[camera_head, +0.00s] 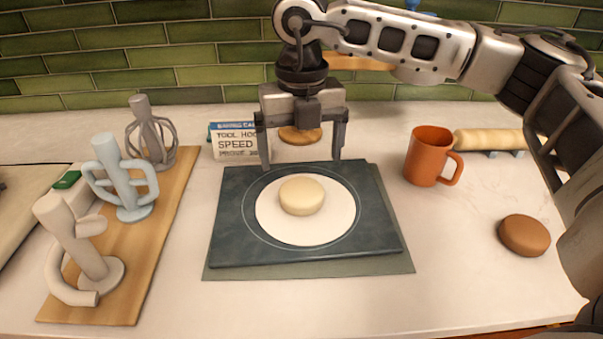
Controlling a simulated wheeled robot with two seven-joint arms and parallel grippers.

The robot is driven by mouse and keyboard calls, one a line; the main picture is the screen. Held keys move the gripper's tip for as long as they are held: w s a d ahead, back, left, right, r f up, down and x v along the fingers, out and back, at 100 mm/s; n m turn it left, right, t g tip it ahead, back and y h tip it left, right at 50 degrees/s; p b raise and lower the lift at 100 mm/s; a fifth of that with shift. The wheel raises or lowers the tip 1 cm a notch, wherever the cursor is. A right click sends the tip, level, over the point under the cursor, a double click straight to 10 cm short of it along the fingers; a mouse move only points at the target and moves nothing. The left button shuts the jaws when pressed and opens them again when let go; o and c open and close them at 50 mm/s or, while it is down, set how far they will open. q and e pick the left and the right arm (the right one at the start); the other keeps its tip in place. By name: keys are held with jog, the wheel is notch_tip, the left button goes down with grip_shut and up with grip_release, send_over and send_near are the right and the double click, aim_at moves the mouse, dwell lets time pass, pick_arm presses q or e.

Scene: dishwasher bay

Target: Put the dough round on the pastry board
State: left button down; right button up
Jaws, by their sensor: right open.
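The dough round (302,195), a pale, thick disc, rests flat on a white disc (325,232) in the middle of the dark slate pastry board (380,243). The board has a thin circle drawn around the white disc. My right gripper (301,165) points down over the far edge of the board, behind the dough round in the picture. Its two fingers are spread wide, apart from the dough, and it holds nothing. My left gripper is out of view.
An orange mug (427,157), a brown round (524,235) and a pale roll (487,140) are at the right. A printed card (236,146) stands behind the board. Mixer attachments (122,180) stand on a wooden board (150,235) at the left. A tan round (299,136) shows behind the gripper.

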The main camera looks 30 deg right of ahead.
notch_tip(320, 180, up, 6)
jog(key=shift+f, duration=0.25)
jog(key=shift+f, duration=0.1)
dwell(0.4)
